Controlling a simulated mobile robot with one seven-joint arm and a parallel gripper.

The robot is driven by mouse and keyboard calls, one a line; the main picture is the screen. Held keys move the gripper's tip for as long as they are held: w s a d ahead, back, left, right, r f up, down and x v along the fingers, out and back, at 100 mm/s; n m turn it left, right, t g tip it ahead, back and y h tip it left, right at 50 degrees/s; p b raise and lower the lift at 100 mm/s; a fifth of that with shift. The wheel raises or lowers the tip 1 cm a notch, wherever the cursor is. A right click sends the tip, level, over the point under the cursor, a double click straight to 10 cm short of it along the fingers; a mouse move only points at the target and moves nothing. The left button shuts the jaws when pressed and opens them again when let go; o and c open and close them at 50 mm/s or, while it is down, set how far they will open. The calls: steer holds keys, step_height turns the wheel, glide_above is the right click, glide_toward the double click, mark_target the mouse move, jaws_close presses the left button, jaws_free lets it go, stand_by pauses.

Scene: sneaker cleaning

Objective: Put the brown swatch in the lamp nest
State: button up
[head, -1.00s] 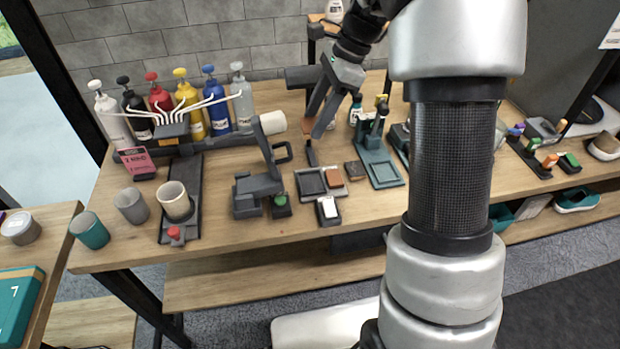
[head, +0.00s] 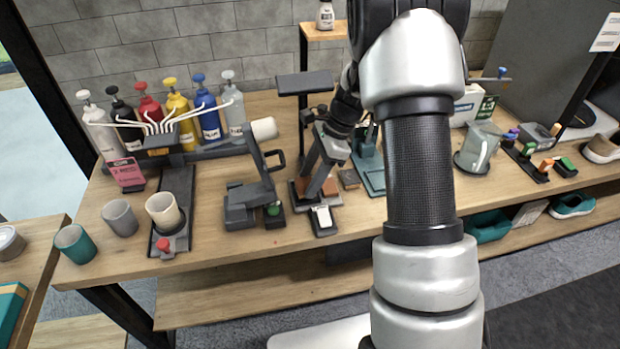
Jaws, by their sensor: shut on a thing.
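The fingers hide most of that recess. A dark lamp-like stand with a flat head (head: 305,83) rises behind the gripper.
A small block with a white top (head: 322,217) stands just in front of the tray. A dark stand with a white roller (head: 264,129) is to the left. Pump bottles (head: 180,115) line the back left.

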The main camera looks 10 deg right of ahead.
steer(key=shift+f, duration=0.55)
steer(key=o, duration=1.1)
steer(key=shift+s+f, duration=0.1)
